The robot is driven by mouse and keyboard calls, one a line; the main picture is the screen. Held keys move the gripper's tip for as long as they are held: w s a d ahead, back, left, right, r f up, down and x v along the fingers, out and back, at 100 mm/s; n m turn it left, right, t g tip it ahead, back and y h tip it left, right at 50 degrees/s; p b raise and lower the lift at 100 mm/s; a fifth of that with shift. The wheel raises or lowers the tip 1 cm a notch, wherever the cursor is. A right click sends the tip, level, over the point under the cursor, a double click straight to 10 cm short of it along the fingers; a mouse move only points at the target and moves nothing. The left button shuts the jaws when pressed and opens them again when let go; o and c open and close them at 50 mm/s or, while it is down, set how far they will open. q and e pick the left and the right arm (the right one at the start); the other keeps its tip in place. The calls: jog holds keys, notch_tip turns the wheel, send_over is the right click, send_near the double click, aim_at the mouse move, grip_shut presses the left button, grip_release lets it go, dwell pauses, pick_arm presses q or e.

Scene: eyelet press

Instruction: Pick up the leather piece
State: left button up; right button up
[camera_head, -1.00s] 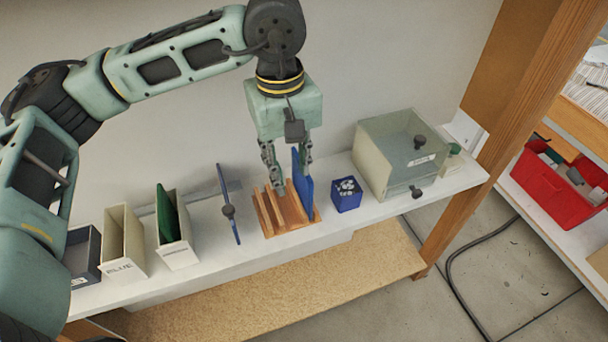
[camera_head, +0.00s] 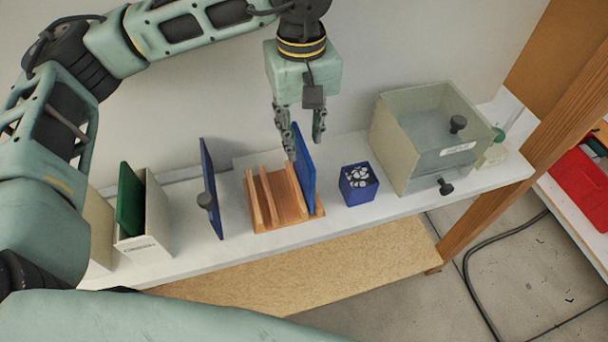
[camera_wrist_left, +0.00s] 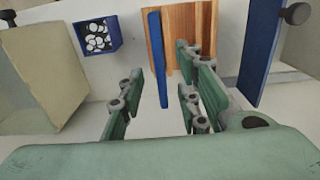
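A thin blue sheet (camera_head: 305,168), which looks like the leather piece, stands on edge at the right side of a slotted wooden rack (camera_head: 283,216). My left gripper (camera_head: 304,148) points down over it, open and empty. Its fingers are on either side of the sheet's upper part, with a visible gap. In the left wrist view the sheet (camera_wrist_left: 159,62) shows between the two fingers (camera_wrist_left: 160,100) and apart from both. The rack (camera_wrist_left: 195,20) is behind it there. My right gripper is not in view.
A blue box of small white pieces (camera_head: 358,185) stands right of the rack, then a clear-fronted cabinet (camera_head: 425,140) with dark knobs. Left of the rack are an upright blue panel with a knob (camera_head: 209,185) and a white bin (camera_head: 150,225) holding a green sheet (camera_head: 130,200).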

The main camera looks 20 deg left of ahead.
aim_at(303, 164)
pick_arm(q)
notch_tip(303, 164, down, 2)
jog(key=shift+s+f, duration=0.1)
jog(key=shift+f, duration=0.05)
notch_tip(303, 164, down, 5)
jog(key=shift+s+d+f+p, duration=0.15)
jog(key=shift+p, duration=1)
jog(key=shift+f, duration=0.4)
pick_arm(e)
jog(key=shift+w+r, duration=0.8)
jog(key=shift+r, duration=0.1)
pick_arm(q)
jog(key=shift+c, duration=0.3)
grip_shut()
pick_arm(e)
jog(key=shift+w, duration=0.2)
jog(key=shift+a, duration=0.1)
